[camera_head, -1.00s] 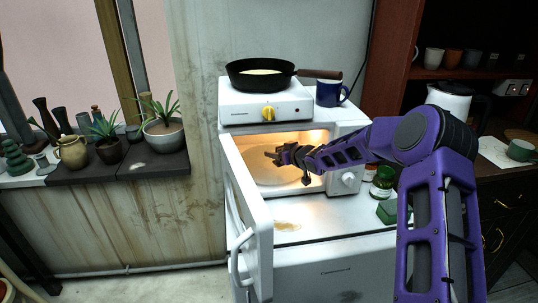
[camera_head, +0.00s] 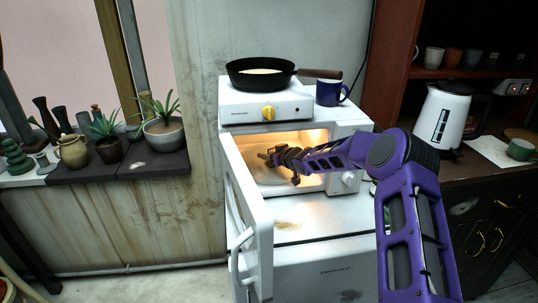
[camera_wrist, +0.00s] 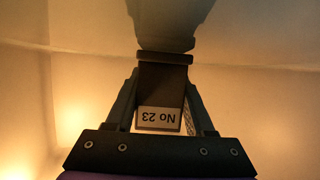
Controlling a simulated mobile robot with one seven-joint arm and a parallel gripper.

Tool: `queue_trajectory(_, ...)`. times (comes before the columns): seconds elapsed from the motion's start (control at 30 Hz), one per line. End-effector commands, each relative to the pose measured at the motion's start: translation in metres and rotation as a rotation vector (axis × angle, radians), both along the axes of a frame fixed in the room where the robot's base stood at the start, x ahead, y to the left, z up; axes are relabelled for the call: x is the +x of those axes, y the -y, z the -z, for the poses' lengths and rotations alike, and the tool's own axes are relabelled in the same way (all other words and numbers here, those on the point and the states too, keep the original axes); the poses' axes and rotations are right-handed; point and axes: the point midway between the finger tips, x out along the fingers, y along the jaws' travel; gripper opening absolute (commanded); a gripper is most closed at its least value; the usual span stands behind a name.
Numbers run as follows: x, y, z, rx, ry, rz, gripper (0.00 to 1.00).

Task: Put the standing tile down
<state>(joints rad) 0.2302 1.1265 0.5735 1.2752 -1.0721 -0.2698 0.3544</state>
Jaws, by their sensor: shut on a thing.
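My gripper (camera_head: 272,157) is inside the open microwave (camera_head: 312,189), low over its pale round plate (camera_head: 270,176). In the wrist view my gripper (camera_wrist: 164,72) is shut on a dark narrow tile. The tile (camera_wrist: 161,90) lies between the fingers and carries a white label reading "No 23", upside down in this view. A wider grey shape beyond the fingertips is too unclear to tell as part of the tile or a reflection. In the head view the tile cannot be told apart from the dark fingers.
The microwave door (camera_head: 248,215) stands open at the left of the opening. A hot plate (camera_head: 268,105) with a black pan (camera_head: 262,73) and a blue mug (camera_head: 332,92) stand on top. The white counter (camera_head: 320,230) in front is largely clear.

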Motion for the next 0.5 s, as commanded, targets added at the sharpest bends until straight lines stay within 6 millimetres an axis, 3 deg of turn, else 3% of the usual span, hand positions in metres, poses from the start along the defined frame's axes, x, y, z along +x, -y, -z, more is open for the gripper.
queue_trajectory(0.03, -0.0001, -0.0001, 0.0032, 0.000, 0.000, 0.000, 0.00)
queue_trajectory(0.07, -0.0002, 0.0000, 0.0032, 0.000, 0.000, 0.000, 0.55)
queue_trajectory(0.2, -0.0001, 0.0000, 0.0022, 0.000, 0.000, 0.000, 0.81)
queue_trajectory(0.5, -0.0001, 0.0000, 0.0015, 0.000, 0.000, 0.000, 0.84)
